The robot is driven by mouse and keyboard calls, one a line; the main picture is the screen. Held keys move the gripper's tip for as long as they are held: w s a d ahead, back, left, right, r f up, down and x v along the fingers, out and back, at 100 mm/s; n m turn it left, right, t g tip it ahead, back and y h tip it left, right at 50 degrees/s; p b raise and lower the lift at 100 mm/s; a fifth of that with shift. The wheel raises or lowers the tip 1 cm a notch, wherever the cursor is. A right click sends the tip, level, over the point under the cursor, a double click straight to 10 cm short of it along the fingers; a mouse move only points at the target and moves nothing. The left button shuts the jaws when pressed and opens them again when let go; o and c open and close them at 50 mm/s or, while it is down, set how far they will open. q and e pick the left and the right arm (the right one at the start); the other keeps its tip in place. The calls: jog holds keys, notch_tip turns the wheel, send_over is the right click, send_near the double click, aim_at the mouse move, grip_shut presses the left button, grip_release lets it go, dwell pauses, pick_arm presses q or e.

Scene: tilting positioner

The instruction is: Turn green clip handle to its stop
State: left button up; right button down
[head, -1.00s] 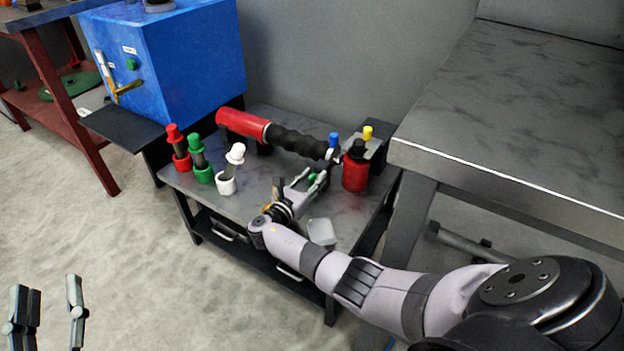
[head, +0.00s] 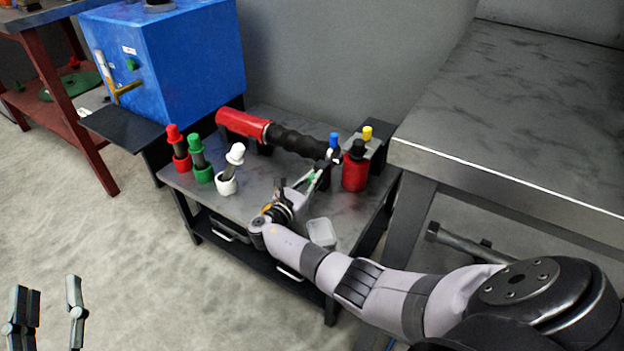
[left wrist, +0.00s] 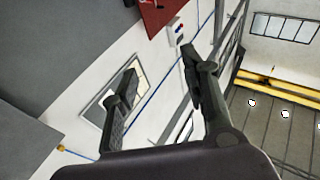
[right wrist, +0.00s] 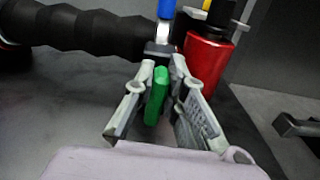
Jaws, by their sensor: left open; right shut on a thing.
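The green clip handle (right wrist: 156,98) is a slim upright bar between the fingers of my right gripper (right wrist: 162,64) in the right wrist view. The fingers are shut on it near its upper end. In the head view my right gripper (head: 312,178) is at the right part of the low table, and its fingers mostly hide the handle. The handle lies in front of the black ribbed grip (right wrist: 95,35) and a blue-topped piece (right wrist: 166,10). My left gripper (head: 50,285) is open and empty at the lower left, also in the left wrist view (left wrist: 160,65).
A red canister (head: 355,174) stands just right of the gripper. A red cylinder (head: 242,123) adjoins the black grip. Red, green and white capped holders (head: 227,184) stand at left. A clear box (head: 321,232) lies near the front. A larger metal table (head: 520,110) is at right.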

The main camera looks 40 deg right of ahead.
jog(key=shift+s+f+m, duration=0.1)
jog(key=shift+s+m, duration=0.05)
jog(key=shift+m, duration=1.15)
jog(key=shift+s+d+f+m+b, duration=0.15)
jog(key=shift+m+b, duration=0.25)
jog(key=shift+m, duration=0.3)
pick_arm(q)
jog(key=s+r+t+h, duration=0.1)
jog(key=s+r+t, duration=0.2)
jog(key=r+t, duration=0.1)
jog(key=shift+r+b, duration=0.35)
jog(key=shift+r, duration=0.55)
pick_arm(e)
jog(key=shift+s+m, duration=0.15)
jog(key=shift+m, duration=1.15)
jog(key=c, duration=1.6)
grip_release()
